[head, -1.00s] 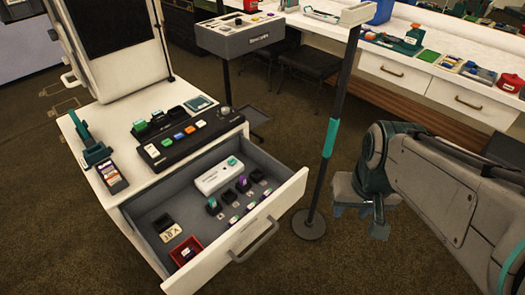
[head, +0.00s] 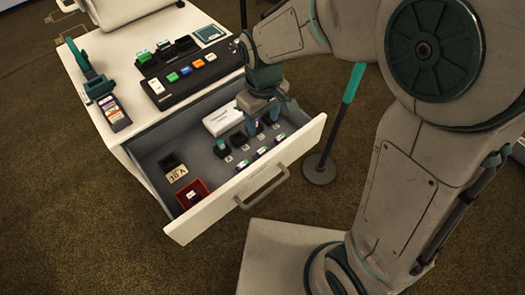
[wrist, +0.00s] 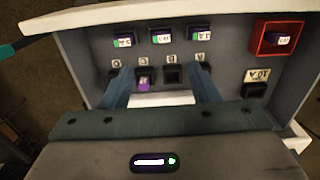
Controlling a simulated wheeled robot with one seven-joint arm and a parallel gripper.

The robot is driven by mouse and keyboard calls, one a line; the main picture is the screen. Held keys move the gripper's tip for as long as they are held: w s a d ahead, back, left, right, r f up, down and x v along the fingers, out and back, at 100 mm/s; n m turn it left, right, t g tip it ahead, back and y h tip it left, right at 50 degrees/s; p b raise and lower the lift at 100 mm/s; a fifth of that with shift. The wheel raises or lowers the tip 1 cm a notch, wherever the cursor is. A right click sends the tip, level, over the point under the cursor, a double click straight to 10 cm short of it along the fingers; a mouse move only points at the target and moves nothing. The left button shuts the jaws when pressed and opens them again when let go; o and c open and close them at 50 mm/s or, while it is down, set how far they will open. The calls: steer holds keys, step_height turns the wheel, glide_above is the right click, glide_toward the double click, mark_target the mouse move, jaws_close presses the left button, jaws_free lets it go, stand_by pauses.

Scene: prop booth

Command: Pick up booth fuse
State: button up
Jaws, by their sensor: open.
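Several small fuse-like cartridges with green and purple labels lie in the open drawer (head: 150,158). Three form a row by its front wall; the middle cartridge (wrist: 162,37) shows in the wrist view. Another labelled cartridge (wrist: 282,40) sits in a red tray (wrist: 259,38). Which one is the booth fuse I cannot tell. My gripper (head: 266,108) is over the drawer's back right part, open. In the wrist view its fingers (wrist: 163,80) straddle a purple-topped plug (wrist: 143,82) and a black socket (wrist: 172,75), without visible grip. The fingers partly hide the neighbouring sockets.
A white box (head: 222,119) lies at the drawer's back, beside my gripper. A button panel (head: 185,75) and a teal stand (head: 95,80) are on the cabinet top. A pole (head: 330,140) on a round base stands right of the drawer.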

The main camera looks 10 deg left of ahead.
mark_target(262, 150)
step_height(262, 150, down, 13)
steer(key=shift+s+r+b, duration=0.1)
steer(key=shift+s+b, duration=0.05)
steer(key=shift+b, duration=1.05)
steer(key=c, duration=1)
